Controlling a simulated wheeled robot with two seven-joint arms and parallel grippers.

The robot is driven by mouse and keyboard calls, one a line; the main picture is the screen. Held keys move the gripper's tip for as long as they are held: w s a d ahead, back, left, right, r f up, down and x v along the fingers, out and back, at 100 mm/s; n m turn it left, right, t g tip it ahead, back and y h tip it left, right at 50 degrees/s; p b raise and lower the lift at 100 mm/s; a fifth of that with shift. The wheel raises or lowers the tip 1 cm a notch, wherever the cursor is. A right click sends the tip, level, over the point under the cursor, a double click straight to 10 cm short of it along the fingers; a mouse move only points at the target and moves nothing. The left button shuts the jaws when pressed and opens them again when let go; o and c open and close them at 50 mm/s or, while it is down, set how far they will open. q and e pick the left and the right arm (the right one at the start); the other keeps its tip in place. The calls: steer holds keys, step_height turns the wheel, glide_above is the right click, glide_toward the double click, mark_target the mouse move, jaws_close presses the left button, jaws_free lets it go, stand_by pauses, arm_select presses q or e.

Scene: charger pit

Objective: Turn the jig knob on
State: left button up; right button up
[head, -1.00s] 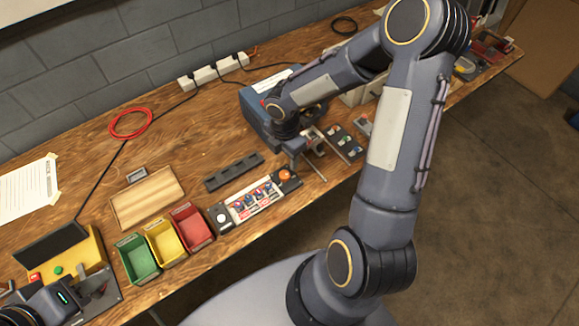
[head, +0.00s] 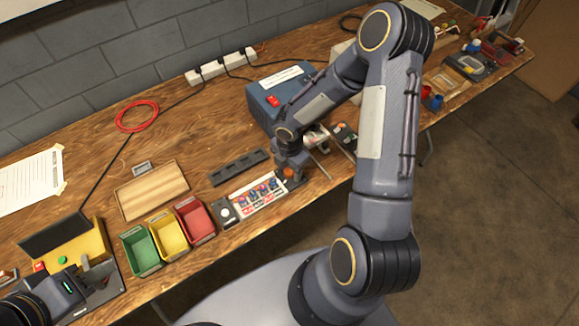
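A narrow panel (head: 225,212) lies near the table's front edge, with a white round button at its left end, a row of small blue and red parts on a white strip in the middle, and an orange knob (head: 288,173) at its right end. My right gripper (head: 291,172) points down at this right end, close around or over the orange knob; contact and finger opening cannot be made out. My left gripper (head: 98,280) is at the lower left beside a yellow box (head: 83,245) with a dark lid and red and green buttons; its fingers are unclear.
Green, yellow and red bins (head: 141,250) stand left of the panel. A dark slotted rail (head: 239,167) and wooden board (head: 152,190) lie behind. A blue box with a red switch (head: 272,101) and small metal parts (head: 318,138) are close to my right arm.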

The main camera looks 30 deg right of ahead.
steer(key=c, duration=1)
steer(key=shift+o, duration=0.3)
